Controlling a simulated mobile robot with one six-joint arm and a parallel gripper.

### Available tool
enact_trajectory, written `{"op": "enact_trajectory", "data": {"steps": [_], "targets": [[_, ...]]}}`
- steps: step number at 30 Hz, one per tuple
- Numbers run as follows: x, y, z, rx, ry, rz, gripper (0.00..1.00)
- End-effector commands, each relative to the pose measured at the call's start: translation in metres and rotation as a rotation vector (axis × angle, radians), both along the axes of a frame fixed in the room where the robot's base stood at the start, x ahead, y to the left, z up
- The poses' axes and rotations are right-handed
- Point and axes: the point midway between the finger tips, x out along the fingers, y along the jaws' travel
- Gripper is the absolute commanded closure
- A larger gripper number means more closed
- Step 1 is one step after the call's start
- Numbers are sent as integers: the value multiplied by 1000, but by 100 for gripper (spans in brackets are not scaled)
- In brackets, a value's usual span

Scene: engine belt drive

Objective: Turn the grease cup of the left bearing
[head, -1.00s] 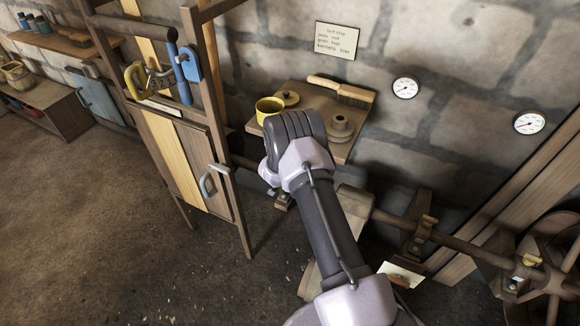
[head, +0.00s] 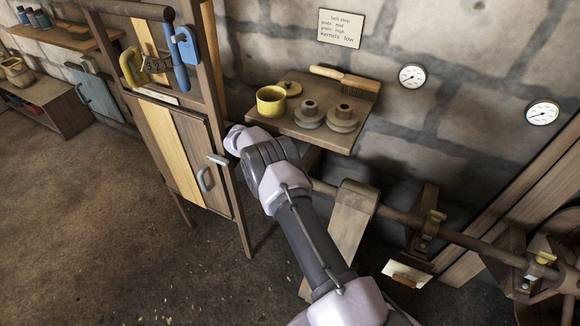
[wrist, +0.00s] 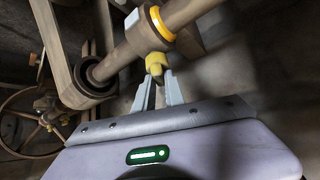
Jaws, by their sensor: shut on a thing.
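In the wrist view a yellow grease cup (wrist: 155,62) sits on a bearing (wrist: 185,40) around a brown shaft, beside a yellow ring. My gripper (wrist: 158,78) is shut on this cup, with one pale finger on each side of it. In the head view my arm hides my fingers, the cup and this bearing. There the shaft (head: 470,243) runs from the right toward my arm. Two other bearings with yellow cups (head: 437,215) (head: 543,257) stand along it to the right.
A wooden cabinet (head: 180,150) stands close on the left. In the wrist view a belt pulley (wrist: 92,82) is just left of the cup. Open floor lies front left.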

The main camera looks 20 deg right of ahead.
Motion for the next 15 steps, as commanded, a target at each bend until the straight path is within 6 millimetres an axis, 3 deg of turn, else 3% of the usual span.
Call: {"op": "enact_trajectory", "data": {"steps": [15], "targets": [[1, 0, 0, 0, -1, -153, 100]]}}
